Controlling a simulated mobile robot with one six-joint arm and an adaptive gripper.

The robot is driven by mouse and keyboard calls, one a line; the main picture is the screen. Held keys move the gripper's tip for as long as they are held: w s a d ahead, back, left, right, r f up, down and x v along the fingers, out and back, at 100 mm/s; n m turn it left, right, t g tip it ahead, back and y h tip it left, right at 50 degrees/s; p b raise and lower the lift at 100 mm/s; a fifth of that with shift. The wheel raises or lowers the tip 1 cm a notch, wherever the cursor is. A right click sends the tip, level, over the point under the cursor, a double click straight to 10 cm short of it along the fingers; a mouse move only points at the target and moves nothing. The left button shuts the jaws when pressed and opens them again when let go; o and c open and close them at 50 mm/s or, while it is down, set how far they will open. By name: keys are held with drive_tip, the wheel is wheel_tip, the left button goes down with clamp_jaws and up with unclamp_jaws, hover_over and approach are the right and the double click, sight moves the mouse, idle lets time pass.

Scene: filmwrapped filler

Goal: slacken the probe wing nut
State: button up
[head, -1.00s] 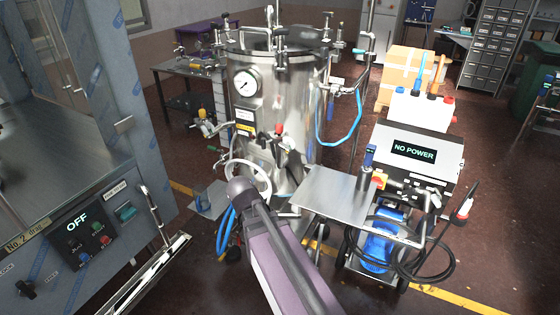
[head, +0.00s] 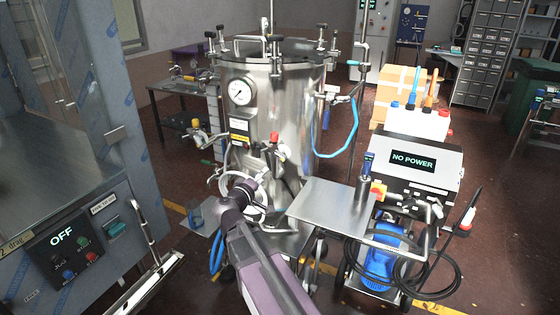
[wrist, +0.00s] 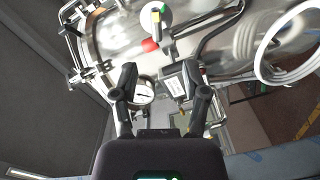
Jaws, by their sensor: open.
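The steel vessel (head: 293,115) stands upright in the middle of the head view, with a round gauge (head: 239,92) and fittings on its front. My gripper (head: 250,185) is low in front of it, close to the front fittings and a pale hoop. In the wrist view my gripper (wrist: 160,72) has its two black fingers apart. A round silver-rimmed fitting (wrist: 144,93) and a dark block with a pale label (wrist: 173,84) show between and beyond the fingers; I cannot tell whether they touch. I cannot pick out the probe wing nut for certain in either view.
A cart with a flat steel plate (head: 325,203) and a "NO POWER" box (head: 412,160) stands to the right, with a black cable (head: 440,278) looped below. A steel cabinet (head: 75,215) fills the left. A white coil (wrist: 283,50) shows in the wrist view.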

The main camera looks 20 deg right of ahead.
sight(279, 157)
drive_tip(key=shift+w+a+r, duration=0.15)
drive_tip(key=shift+w+r, duration=0.05)
drive_tip(key=shift+r, duration=0.05)
idle(0.3)
drive_tip(key=x, duration=1.4)
drive_tip(key=shift+a+r, duration=0.1)
drive_tip(key=shift+r, duration=0.15)
clamp_jaws()
